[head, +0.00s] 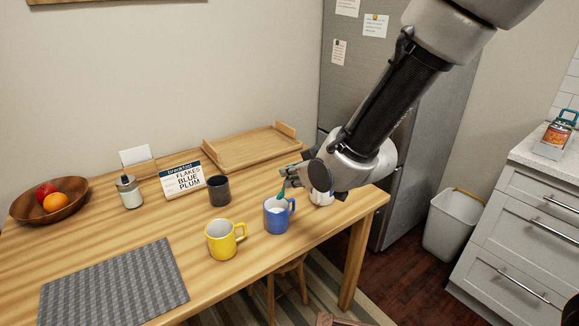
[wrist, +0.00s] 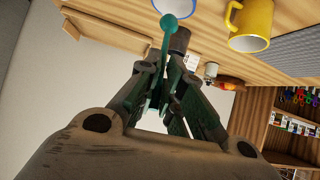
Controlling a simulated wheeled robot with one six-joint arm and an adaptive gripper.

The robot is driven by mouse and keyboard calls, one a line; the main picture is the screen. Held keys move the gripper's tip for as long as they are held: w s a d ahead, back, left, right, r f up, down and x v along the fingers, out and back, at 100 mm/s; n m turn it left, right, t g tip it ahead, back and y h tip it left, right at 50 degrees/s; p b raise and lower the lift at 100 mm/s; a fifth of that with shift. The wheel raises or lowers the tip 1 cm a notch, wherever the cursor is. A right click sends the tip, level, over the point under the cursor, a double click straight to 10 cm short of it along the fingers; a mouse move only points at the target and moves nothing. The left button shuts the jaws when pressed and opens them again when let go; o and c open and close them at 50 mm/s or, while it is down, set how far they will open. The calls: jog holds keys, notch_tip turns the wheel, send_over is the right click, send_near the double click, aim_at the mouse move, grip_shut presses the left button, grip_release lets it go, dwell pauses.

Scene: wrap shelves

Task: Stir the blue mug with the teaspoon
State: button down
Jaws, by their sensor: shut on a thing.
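The blue mug (head: 277,222) stands upright on the wooden table near its front right part, with its handle to the right and a pale inside. My gripper (head: 288,179) is above and just behind the mug, shut on the green teaspoon (head: 281,191). The teaspoon points down at the mug's opening. In the wrist view the teaspoon (wrist: 167,40) reaches out from between my fingertips (wrist: 160,75), its bowl overlapping the rim of the blue mug (wrist: 174,14). I cannot tell whether the bowl is inside the mug or just above it.
A yellow mug (head: 222,243) stands close at the left, a dark cup (head: 218,190) behind. A white mug (head: 321,197) is partly hidden by my arm.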

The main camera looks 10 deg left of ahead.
notch_tip(320, 180, down, 10)
jog(key=w+a, duration=0.1)
jog(key=a, duration=0.1)
jog(key=shift+w, duration=0.4)
dwell(0.4)
jog(key=shift+a, duration=0.1)
dwell(0.4)
